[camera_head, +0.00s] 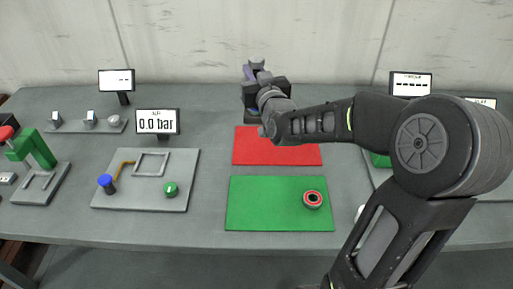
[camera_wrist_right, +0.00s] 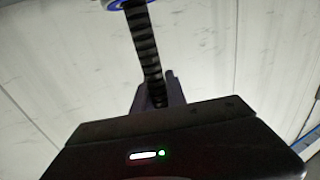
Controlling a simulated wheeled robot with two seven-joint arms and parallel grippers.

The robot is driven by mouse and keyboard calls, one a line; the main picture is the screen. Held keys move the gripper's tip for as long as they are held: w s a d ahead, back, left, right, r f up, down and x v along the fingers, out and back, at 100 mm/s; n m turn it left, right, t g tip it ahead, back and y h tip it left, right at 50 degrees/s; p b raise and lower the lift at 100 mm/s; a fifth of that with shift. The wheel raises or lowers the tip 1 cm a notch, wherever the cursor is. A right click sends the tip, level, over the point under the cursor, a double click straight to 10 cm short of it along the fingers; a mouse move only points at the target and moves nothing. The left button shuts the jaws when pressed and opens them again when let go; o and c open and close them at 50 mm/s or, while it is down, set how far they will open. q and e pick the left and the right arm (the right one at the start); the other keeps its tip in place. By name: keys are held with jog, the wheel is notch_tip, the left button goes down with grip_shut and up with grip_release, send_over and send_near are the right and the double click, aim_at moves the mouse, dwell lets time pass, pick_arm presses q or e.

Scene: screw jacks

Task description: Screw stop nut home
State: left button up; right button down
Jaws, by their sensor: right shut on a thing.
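My right gripper (camera_head: 256,70) is raised over the back of the table, in front of the wall. It is shut on a blue-rimmed part (camera_head: 248,73), seen only as a small bluish edge in the head view. The right wrist view shows a piece of its blue and white rim (camera_wrist_right: 125,4) at the top edge, beyond a dark ribbed finger. The rest is cut off, so I cannot tell whether it is the stop nut. A round part with a red ring and dark centre (camera_head: 313,199) lies on the green mat (camera_head: 262,205). My left gripper is not in view.
A red mat (camera_head: 275,150) lies behind the green one. At left are a board (camera_head: 145,195) with a blue knob, a green knob and a 0.0 bar display (camera_head: 157,122), and a green press (camera_head: 36,150). My right arm hides part of the right-hand station.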

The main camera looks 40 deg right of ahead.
jog(key=shift+r, duration=0.3)
jog(key=shift+f+p, duration=0.3)
jog(key=shift+f, duration=2.75)
notch_tip(320, 180, down, 4)
jog(key=shift+r, duration=0.2)
jog(key=shift+f, duration=0.25)
jog(key=shift+f, duration=0.1)
jog(key=c, duration=1.3)
grip_release()
jog(key=shift+f, duration=0.1)
jog(key=shift+c, duration=0.2)
